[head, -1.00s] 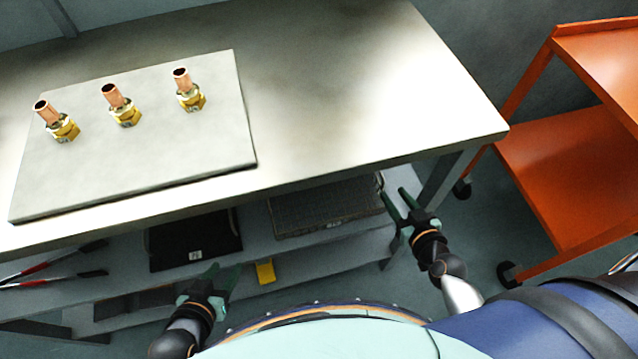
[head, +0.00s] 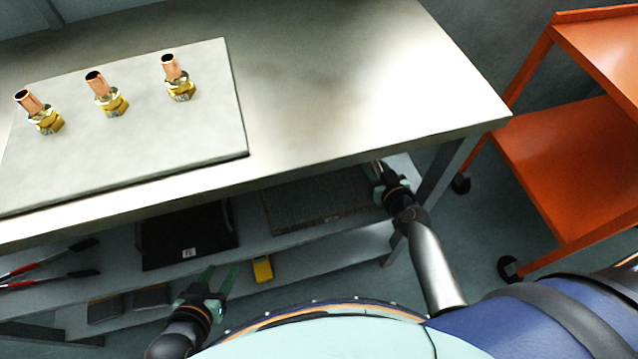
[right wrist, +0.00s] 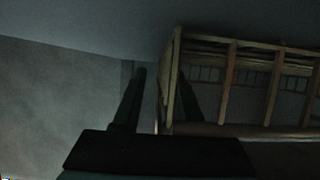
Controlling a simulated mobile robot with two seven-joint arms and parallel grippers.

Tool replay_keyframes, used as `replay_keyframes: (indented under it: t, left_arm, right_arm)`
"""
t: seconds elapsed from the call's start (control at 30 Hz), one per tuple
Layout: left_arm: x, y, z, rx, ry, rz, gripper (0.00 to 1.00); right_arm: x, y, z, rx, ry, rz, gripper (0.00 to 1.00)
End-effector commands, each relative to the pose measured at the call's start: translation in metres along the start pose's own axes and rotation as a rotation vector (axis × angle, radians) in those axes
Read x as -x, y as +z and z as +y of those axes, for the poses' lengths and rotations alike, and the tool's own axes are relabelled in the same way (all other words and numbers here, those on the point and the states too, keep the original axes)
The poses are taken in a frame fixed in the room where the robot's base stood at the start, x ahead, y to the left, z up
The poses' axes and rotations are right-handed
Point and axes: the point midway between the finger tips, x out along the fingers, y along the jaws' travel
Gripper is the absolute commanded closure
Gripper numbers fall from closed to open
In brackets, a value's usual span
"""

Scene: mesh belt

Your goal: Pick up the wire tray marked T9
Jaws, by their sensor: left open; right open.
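A grey mesh wire tray (head: 310,203) lies on the shelf under the bench in the head view. A small label shows on its front edge; I cannot read it clearly. My right gripper (head: 377,170) is at the tray's right end, its fingers partly hidden under the bench edge. In the dark right wrist view, my right gripper (right wrist: 160,95) is open, with the end of a tan slatted frame (right wrist: 230,90), apparently the tray, between or beside its fingers. I cannot tell whether they touch. My left gripper (head: 221,280) is open and empty in front of the shelf.
A black tray (head: 185,235) with a white label lies left on the shelf. A yellow object (head: 262,269) sits below it. The bench top (head: 330,110) overhangs the shelf and carries a plate (head: 200,130) with three brass fittings. An orange cart (head: 570,170) stands at right.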

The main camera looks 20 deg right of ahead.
Motion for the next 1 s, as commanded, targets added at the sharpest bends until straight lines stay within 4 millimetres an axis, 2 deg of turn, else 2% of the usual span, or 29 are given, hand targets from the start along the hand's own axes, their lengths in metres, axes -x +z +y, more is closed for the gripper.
replay_keyframes:
  t: [0.23,0.6,1.0]
  left_arm:
    - [0.0009,0.0,-0.0002,0.0,-0.001,-0.001,0.5]
    - [0.0012,0.0005,-0.0004,0.001,-0.001,-0.002,0.5]
    - [0.0012,0.0007,-0.0004,0.001,-0.001,-0.002,0.5]
  right_arm:
    - [-0.0009,-0.0003,0.0001,0.0,0.0,0.0,0.59]
    - [-0.0006,-0.0002,0.0002,0.0,0.0,0.0,1.0]
    - [-0.0005,0.0,0.0003,0.0,0.0,0.0,1.0]
